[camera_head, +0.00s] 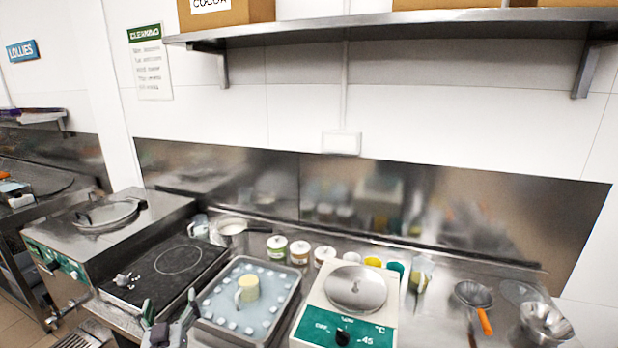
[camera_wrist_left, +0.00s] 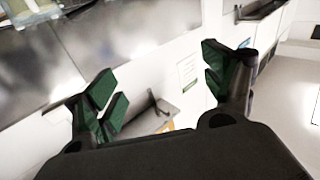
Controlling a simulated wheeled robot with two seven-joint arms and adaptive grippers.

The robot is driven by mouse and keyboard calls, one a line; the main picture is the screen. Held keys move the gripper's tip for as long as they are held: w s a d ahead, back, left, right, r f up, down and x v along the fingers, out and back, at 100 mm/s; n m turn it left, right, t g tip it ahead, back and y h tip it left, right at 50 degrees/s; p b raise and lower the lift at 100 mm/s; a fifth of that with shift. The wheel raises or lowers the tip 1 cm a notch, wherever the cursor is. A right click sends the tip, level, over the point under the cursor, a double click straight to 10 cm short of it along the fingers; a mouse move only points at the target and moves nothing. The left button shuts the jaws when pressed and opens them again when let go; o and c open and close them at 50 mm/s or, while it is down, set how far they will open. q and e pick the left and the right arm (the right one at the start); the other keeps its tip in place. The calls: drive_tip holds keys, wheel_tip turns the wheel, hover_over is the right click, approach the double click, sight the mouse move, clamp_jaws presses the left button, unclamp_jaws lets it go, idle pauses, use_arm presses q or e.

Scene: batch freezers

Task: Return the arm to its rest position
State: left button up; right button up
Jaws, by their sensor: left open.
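My left gripper (camera_head: 169,318) is at the bottom of the head view, in front of the dark hob and left of the metal tray. Its green-padded fingers stand apart with nothing between them. In the left wrist view the same gripper (camera_wrist_left: 160,88) shows its two fingers spread wide, with white wall and a steel shelf behind them. My right gripper shows in neither view.
A black hob (camera_head: 165,270) and a batch freezer (camera_head: 105,225) stand left. A green-fronted scale-like unit (camera_head: 345,330), several jars (camera_head: 299,252), a strainer (camera_head: 474,294) and a steel funnel (camera_head: 545,322) crowd the counter. A shelf (camera_head: 400,18) overhangs the back.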

use_arm(q)
drive_tip(key=s+d+f+g+h, duration=0.1)
drive_tip(key=s+d+f+g, duration=0.1)
drive_tip(key=s+f+g, duration=0.75)
drive_tip(key=s+d+f+m+g+h, duration=0.2)
drive_tip(key=s+d+f+m+h, duration=0.15)
drive_tip(key=s+d, duration=0.2)
drive_tip(key=s+d+f+m+g+h, duration=0.25)
drive_tip(key=s+d+f, duration=0.2)
drive_tip(key=s, duration=0.25)
drive_tip(key=s+f+g, duration=0.1)
drive_tip(key=s+f, duration=0.2)
drive_tip(key=f, duration=2.9)
drive_tip(key=s+a+f, duration=0.2)
drive_tip(key=s+f, duration=0.8)
drive_tip(key=s, duration=0.1)
drive_tip(key=s+a+f+g+y, duration=0.1)
drive_tip(key=s+a+f, duration=0.1)
drive_tip(key=s+f, duration=0.8)
drive_tip(key=shift+s+f+m+g, duration=0.15)
drive_tip(key=shift+s+m+g, duration=0.2)
drive_tip(key=shift+s, duration=0.3)
